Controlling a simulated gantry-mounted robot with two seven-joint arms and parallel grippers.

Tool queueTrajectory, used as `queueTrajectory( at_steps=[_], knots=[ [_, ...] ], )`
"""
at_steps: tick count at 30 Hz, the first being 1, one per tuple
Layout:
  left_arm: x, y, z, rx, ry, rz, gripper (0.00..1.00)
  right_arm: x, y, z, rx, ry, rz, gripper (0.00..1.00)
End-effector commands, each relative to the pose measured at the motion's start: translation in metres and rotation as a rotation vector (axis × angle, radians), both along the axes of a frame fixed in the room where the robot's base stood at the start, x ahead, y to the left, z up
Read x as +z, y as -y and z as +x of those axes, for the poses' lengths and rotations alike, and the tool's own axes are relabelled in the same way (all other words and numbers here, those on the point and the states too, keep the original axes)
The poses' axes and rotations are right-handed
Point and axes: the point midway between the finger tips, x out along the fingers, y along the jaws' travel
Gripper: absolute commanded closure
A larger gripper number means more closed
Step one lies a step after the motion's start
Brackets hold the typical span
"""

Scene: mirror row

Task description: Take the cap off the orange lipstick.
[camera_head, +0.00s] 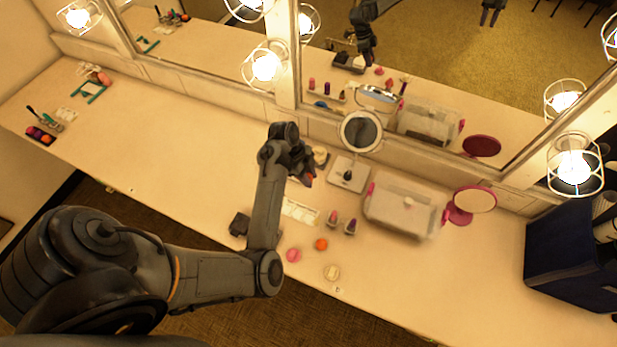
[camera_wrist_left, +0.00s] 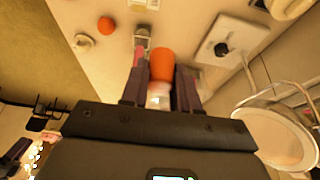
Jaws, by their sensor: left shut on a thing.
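My left gripper (camera_head: 300,168) is raised over the middle of the counter, in front of the round standing mirror. In the left wrist view my left gripper (camera_wrist_left: 161,72) is shut on the orange lipstick (camera_wrist_left: 161,63). Its rounded orange part points away from the palm, and a pale, shiny part shows between the fingers nearer the palm. I cannot tell where its cap seam is. In the head view the arm mostly hides it. My right gripper does not show directly; a dark gripper shape appears only as a reflection at the top.
Two small lipsticks (camera_head: 350,227) stand near an orange ball (camera_head: 321,244), a pink ball (camera_head: 294,255) and a pale round jar (camera_head: 331,272). The left counter is mostly clear.

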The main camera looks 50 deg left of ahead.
Motion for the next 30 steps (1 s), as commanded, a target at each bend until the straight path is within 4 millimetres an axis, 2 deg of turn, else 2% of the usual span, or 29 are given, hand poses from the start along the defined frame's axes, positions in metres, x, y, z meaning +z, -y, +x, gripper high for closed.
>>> queueTrajectory(
  at_steps=[15, 30],
  knots=[
    [0.015, 0.000, 0.000, 0.000, -0.001, 0.000, 0.98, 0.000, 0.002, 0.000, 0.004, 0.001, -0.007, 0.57],
    [0.017, 0.000, 0.000, 0.001, -0.001, -0.001, 0.98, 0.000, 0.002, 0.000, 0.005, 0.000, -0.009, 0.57]
  ],
)
